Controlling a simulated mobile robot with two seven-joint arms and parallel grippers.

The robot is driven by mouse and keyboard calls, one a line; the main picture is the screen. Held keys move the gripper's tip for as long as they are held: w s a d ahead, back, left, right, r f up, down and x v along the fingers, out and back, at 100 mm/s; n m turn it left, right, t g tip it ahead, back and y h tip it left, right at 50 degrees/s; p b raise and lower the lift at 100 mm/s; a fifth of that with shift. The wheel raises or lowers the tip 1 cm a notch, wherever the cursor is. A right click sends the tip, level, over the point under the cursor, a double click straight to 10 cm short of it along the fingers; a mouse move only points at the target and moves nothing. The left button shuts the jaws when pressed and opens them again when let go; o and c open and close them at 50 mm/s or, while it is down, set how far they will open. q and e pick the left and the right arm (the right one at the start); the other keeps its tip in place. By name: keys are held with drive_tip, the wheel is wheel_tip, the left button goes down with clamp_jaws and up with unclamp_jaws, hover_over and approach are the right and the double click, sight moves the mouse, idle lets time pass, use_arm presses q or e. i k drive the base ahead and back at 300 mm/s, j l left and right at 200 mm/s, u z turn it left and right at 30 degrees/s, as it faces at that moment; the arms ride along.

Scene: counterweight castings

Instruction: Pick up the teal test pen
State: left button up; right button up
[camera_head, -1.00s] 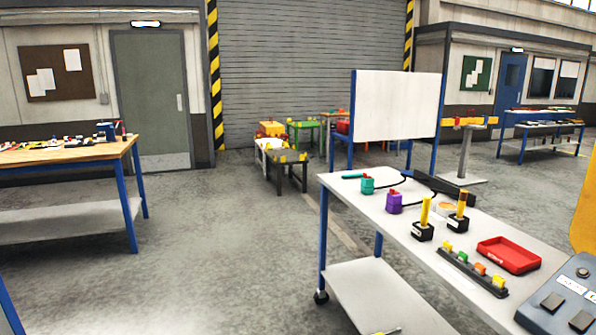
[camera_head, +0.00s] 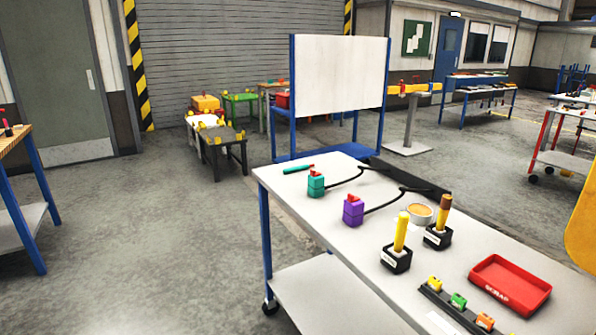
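The teal test pen (camera_head: 299,169) lies flat near the far left corner of the white-topped cart (camera_head: 290,195). It sits just behind a teal block with a red top (camera_head: 316,184), which has a black cable. A purple block with a red top (camera_head: 353,211) stands nearer, also cabled. Neither of my grippers is in the view.
Open floor (camera_head: 160,240) lies left of the cart. A white board (camera_head: 338,85) stands behind it.

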sight(303, 166)
drive_tip(key=z, duration=0.75)
drive_tip(key=i+j+z, duration=0.1)
drive_tip(key=j+z, duration=0.25)
drive_tip(key=i+j+z, duration=0.1)
drive_tip(key=z, duration=0.2)
drive_tip(key=j+z, duration=0.8)
drive_tip(key=j, duration=1.25)
drive_tip(key=k+j+z, duration=0.1)
drive_tip(key=j, duration=0.4)
drive_tip(key=j+z, duration=0.1)
drive_tip(key=j, duration=0.45)
drive_tip(key=k+j, duration=0.15)
drive_tip(key=j, duration=0.4)
